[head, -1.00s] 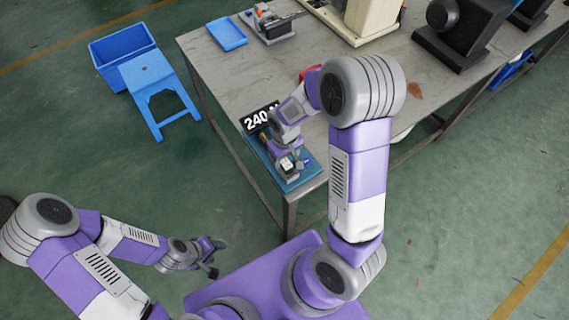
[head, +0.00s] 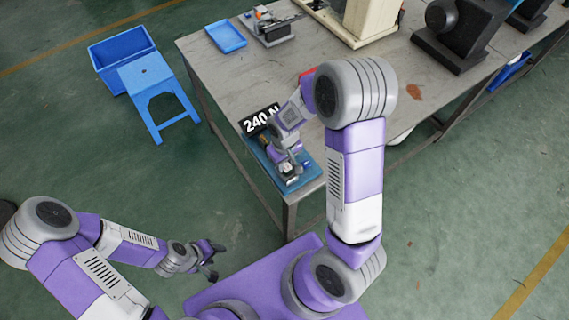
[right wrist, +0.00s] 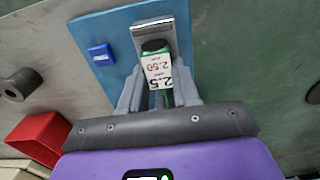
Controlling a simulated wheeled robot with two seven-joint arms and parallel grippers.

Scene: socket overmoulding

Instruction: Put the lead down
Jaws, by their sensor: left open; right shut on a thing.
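In the head view, my right gripper (head: 291,168) is low over the blue board (head: 311,173) at the table's near corner. My left gripper (head: 211,260) is open and empty, away from the table.
A black sign reading 240 N (head: 259,119) stands beside the board. A small blue block (right wrist: 101,55) sits on the board, and a red bin (right wrist: 40,138) is nearby. A blue tray (head: 226,35) and a grey fixture (head: 270,27) stand farther back.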

